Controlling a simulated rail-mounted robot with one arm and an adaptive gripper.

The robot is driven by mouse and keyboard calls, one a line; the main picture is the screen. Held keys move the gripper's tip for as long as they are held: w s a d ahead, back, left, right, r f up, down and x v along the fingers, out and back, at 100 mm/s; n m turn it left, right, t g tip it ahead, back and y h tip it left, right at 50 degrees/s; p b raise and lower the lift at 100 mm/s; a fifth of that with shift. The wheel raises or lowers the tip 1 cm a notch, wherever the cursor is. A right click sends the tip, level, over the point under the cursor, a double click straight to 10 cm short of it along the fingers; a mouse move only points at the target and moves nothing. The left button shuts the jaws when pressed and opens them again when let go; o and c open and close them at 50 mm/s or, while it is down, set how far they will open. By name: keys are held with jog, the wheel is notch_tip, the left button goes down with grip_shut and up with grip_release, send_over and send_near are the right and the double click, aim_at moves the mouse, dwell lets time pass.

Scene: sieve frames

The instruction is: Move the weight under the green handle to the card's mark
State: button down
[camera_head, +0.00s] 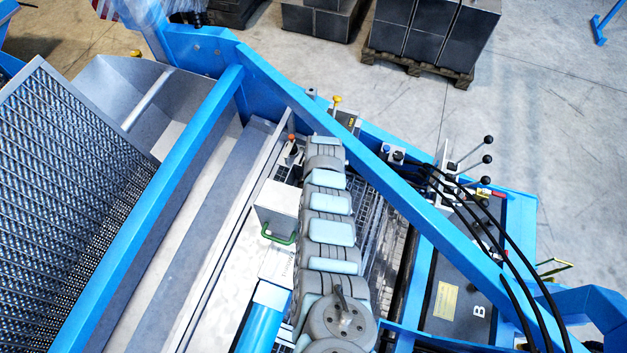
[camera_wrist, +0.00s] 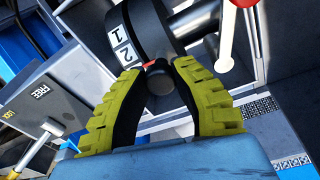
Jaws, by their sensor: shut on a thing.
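In the wrist view, my gripper (camera_wrist: 157,70) has its two yellow ribbed fingers closed on a short black knob (camera_wrist: 160,82). The knob sits below a large black round body (camera_wrist: 145,28) with white number plates "1" and "2" (camera_wrist: 121,46). A small red pointer (camera_wrist: 149,64) lies between the plates and the knob. I cannot tell whether this body is the weight. In the head view, a green handle (camera_head: 279,238) is on the side of a grey box (camera_head: 276,206), left of my arm. My gripper is not clearly visible there. I cannot identify the card's mark.
In the head view, a blue beam (camera_head: 390,178) and black-knobbed levers (camera_head: 473,152) lie right.

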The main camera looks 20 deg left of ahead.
jog(key=shift+d, duration=0.2)
jog(key=c, duration=0.8)
grip_release()
jog(key=shift+w+d, duration=0.1)
jog(key=shift+d, duration=0.1)
jog(key=shift+a, duration=0.2)
jog(key=shift+r, duration=0.1)
jog(key=shift+r, duration=0.35)
jog(key=shift+s+d+r, duration=0.15)
jog(key=shift+d+r, duration=0.05)
jog(key=shift+r, duration=1.6)
jog(key=shift+s+d+r, duration=0.15)
jog(key=shift+s+r, duration=0.05)
jog(key=shift+r, duration=1.65)
jog(key=shift+s+d+r, duration=0.15)
jog(key=shift+d+r, duration=0.05)
jog(key=shift+r, duration=1.6)
